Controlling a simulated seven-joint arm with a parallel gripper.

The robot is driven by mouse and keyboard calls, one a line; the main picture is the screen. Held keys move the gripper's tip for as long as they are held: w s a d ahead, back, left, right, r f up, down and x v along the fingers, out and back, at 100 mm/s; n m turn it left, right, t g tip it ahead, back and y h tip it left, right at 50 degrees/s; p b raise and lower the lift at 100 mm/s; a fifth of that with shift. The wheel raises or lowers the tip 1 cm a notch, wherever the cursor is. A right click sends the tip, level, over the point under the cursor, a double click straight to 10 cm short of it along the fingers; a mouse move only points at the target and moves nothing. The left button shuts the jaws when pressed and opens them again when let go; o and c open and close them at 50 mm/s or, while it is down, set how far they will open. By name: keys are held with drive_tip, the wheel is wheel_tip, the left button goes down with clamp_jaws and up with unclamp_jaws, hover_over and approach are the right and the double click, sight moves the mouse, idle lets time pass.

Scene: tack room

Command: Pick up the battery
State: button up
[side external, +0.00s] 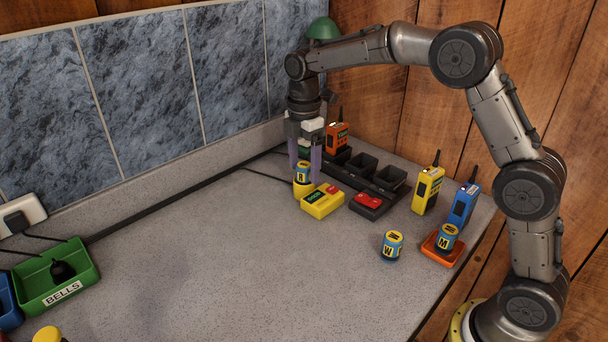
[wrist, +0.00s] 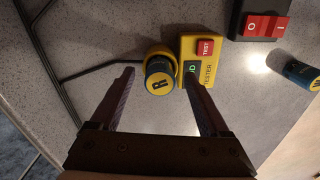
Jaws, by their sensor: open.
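A blue and yellow battery marked R (side external: 302,172) stands upright in a round yellow holder at the left end of the yellow tester (side external: 322,201). In the wrist view the battery's top (wrist: 158,76) shows between my fingertips, with the tester (wrist: 201,62) just right of it. My gripper (side external: 304,179) points down with its two purple fingers open, one on each side of this battery. I cannot tell whether a finger touches it. A battery marked W (side external: 392,246) stands alone on the counter. A battery marked M (side external: 446,238) stands on an orange tray (side external: 430,246).
A black switch box (side external: 369,204) with a red rocker is right of the tester. Black charger cups (side external: 362,167) and orange, yellow (side external: 427,189) and blue (side external: 463,204) radios stand behind. A green BELLS tray (side external: 83,270) is far left. The counter's middle is clear.

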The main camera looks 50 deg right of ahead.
drive_tip(key=shift+f, duration=0.25)
clamp_jaws()
drive_tip(key=shift+r, duration=0.1)
idle(0.3)
